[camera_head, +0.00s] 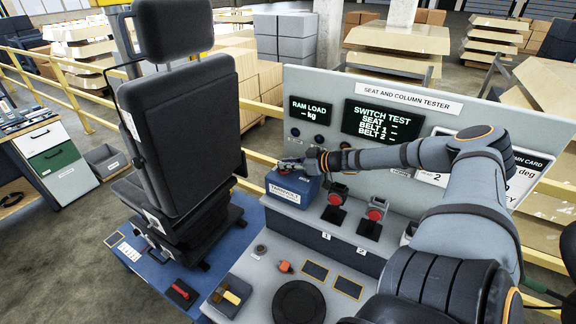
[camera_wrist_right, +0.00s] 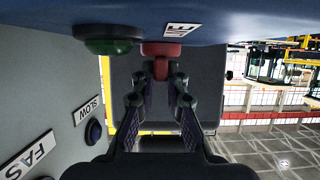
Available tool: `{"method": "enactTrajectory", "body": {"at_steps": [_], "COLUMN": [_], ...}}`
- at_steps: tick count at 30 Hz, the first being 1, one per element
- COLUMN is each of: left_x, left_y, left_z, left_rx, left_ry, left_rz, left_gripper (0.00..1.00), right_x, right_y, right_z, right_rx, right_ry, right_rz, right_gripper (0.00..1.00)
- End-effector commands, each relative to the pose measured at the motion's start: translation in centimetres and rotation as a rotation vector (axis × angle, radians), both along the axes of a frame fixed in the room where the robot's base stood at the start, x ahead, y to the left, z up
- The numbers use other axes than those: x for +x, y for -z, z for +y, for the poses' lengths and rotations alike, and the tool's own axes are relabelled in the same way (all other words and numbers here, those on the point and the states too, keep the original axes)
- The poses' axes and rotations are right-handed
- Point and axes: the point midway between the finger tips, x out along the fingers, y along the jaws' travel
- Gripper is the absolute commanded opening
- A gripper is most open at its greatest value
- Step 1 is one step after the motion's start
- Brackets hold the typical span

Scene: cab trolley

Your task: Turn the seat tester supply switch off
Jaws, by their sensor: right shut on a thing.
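The seat tester (camera_head: 370,95) stands at the back, with a blue supply box (camera_head: 293,188) on its bench. My right arm reaches across from the right, and my right gripper (camera_head: 291,163) is at the top of this box. In the right wrist view the fingers of my right gripper (camera_wrist_right: 161,72) are closed together on a red switch handle (camera_wrist_right: 160,49) on the blue face. A green button or lamp (camera_wrist_right: 109,40) sits beside the handle. The gripper partly hides the handle, so its exact turn is hard to tell. My left gripper is not in view.
A black seat (camera_head: 180,130) stands left of the box. Two red-topped devices (camera_head: 337,194) are on black stands to its right. A yellow railing (camera_head: 75,95) runs behind.

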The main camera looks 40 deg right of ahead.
Motion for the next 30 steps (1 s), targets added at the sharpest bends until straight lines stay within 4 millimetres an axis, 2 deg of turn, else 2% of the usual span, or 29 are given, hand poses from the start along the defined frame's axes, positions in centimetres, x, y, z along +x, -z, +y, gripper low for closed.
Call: {"method": "enactTrajectory", "body": {"at_steps": [8,9,13,23,30], "left_x": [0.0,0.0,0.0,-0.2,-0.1], "left_y": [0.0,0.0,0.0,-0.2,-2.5], "left_z": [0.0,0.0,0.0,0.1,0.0], "left_rx": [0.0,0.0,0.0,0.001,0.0], "left_ry": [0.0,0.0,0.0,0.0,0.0], "left_rz": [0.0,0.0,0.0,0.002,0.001], "left_gripper": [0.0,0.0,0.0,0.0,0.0], "right_x": [0.0,0.0,0.0,0.0,-0.1], "right_y": [0.0,0.0,0.0,-0.1,-0.8], "right_z": [0.0,0.0,0.0,0.0,0.1], "right_rx": [-0.002,-0.002,-0.002,0.002,0.008], "right_ry": [0.0,0.0,0.001,0.008,0.143], "right_rz": [0.0,0.0,0.001,-0.003,-0.01], "right_gripper": [0.0,0.17,0.35,0.35,0.35]}}
